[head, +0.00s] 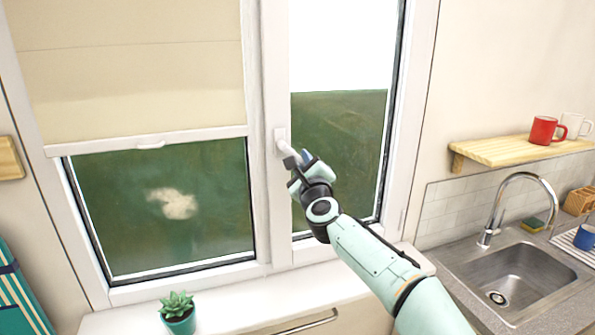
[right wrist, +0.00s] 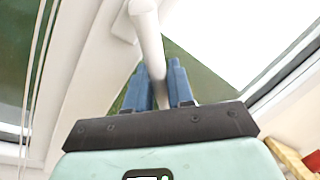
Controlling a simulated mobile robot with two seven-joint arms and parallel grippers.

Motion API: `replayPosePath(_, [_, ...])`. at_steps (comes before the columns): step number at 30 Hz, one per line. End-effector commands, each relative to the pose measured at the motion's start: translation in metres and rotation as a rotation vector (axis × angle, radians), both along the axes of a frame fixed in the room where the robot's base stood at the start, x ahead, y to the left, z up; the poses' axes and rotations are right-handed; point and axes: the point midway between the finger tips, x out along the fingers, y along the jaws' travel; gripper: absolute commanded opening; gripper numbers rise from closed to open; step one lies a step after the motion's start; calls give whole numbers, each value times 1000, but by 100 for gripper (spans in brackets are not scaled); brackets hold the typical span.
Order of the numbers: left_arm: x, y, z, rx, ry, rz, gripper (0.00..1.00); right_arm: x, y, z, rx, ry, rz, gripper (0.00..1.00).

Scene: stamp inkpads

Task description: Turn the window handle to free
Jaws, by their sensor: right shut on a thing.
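The white window handle (head: 281,137) sits on the frame post between the two panes, on the left side of the right sash. In the head view its lever runs down and to the right from its base into my right gripper (head: 301,161). In the right wrist view the handle (right wrist: 147,35) passes between the blue fingers of the right gripper (right wrist: 162,85), which are shut on it. The right window sash (head: 330,130) looks shut in its frame. My left gripper is not in view.
A potted succulent (head: 178,312) stands on the sill (head: 235,310) below. To the right are a wooden shelf (head: 500,150) with a red mug (head: 544,130) and a white mug (head: 575,124), and a sink (head: 515,275) with a tap (head: 500,200). A blind (head: 130,75) covers the upper left pane.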

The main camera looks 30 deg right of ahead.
Motion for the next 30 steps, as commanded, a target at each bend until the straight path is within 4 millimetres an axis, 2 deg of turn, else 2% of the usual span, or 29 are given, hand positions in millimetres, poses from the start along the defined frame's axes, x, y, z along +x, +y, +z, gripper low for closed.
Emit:
replayPosePath(18, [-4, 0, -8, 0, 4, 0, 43, -4, -16, 32, -536, 127, -1, 0])
replayPosePath(30, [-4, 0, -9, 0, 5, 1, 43, -4, -17, 44, -718, 171, -2, 0])
